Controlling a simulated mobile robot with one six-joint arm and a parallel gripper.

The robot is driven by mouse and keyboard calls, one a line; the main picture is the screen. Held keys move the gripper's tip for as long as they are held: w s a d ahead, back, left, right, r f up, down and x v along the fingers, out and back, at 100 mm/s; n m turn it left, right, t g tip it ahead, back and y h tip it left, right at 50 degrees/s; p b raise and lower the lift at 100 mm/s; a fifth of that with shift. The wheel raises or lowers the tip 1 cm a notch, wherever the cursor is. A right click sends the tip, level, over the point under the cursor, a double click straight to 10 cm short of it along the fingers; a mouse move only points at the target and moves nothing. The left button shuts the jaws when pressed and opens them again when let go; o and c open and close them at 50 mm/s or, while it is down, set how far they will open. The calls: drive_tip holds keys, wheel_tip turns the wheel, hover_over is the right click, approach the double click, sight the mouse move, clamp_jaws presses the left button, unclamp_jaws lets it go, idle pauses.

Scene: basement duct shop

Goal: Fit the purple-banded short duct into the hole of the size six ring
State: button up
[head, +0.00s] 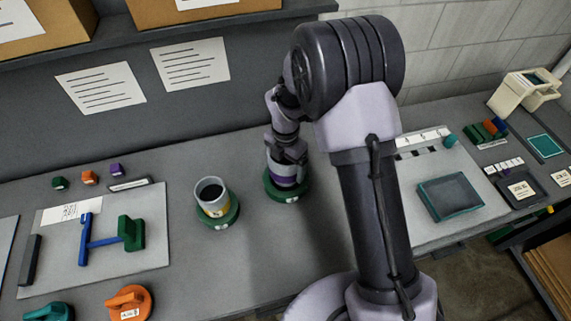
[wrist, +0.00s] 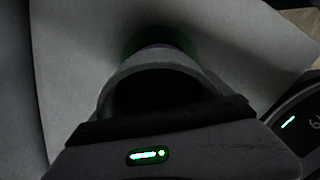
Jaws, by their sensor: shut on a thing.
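The purple-banded short duct (head: 285,181) is grey with a purple band and stands roughly upright. My gripper (head: 288,160) is shut on its upper part. A green ring (head: 291,198) lies around or right under the duct's lower end; I cannot tell how deep the duct sits in it. The ring's label is too small to read. In the wrist view the duct's open grey rim (wrist: 160,62) is close in front, with a sliver of purple and the dark green ring (wrist: 130,42) beyond it.
A yellow-banded duct (head: 212,200) stands in another green ring (head: 225,219) to the left. A board (head: 155,200) with blue and green parts lies farther left, with an orange piece (head: 130,302) in front. A teal-rimmed tray (head: 450,198) is right of my arm.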

drive_tip(key=shift+f+b, duration=1.1)
drive_tip(key=shift+f, duration=0.7)
drive_tip(key=shift+f, duration=0.1)
drive_tip(key=o, duration=1.4)
drive_tip(key=shift+o, duration=0.2)
wheel_tip(320, 180, up, 18)
drive_tip(key=p, duration=0.4)
drive_tip(key=shift+f+p, duration=0.25)
drive_tip(key=shift+p, duration=0.15)
drive_tip(key=shift+s, duration=0.1)
